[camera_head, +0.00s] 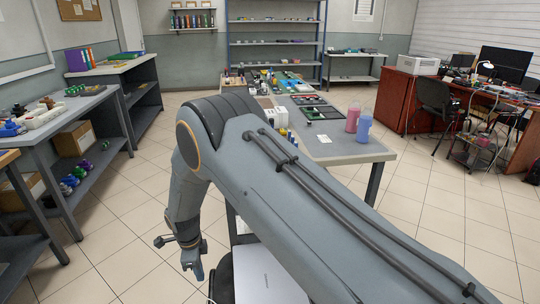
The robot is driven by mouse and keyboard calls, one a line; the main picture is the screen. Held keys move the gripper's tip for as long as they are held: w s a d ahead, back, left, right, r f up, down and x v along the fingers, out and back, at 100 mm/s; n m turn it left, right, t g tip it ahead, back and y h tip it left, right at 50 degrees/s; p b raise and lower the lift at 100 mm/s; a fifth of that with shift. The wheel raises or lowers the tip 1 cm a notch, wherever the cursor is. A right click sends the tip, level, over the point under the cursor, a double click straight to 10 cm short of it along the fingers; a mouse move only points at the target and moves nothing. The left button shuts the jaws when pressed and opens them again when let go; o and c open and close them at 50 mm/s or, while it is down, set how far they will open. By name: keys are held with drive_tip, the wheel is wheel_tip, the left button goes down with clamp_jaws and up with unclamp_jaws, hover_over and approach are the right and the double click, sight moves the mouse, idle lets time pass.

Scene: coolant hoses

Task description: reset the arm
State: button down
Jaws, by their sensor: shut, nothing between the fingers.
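My gripper (198,273) hangs low at the lower left of centre in the head view, pointing down. Its fingers look small and close together, with nothing seen between them. My arm runs from the lower right up to a bent elbow near the middle, then drops down to the wrist. The gripper is in the air over the tiled floor, in front of the long grey table (345,150) and clear of it in the picture. Part of that table is hidden behind my arm.
The long table holds a pink bottle (352,121), a blue bottle (364,129), trays and small parts. A grey workbench (70,115) with shelves stands at the left. A reddish desk (395,92) and an office chair (437,100) are at the right. Tiled floor is open on both sides.

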drive_tip(key=w+d+r+n, duration=0.2)
drive_tip(key=d+r+n, duration=0.1)
drive_tip(key=d+r, duration=0.85)
drive_tip(key=w+d+r+n, duration=0.2)
drive_tip(key=d+r+n, duration=0.2)
drive_tip(key=d+r, duration=0.7)
drive_tip(key=s+d+r+n, duration=0.3)
drive_tip(key=s+d, duration=0.6)
drive_tip(key=d, duration=0.3)
drive_tip(key=s+d+r+n, duration=0.4)
drive_tip(key=s+d, duration=0.6)
drive_tip(key=d, duration=0.3)
drive_tip(key=shift+n, duration=0.4)
drive_tip(key=shift+d+r, duration=0.1)
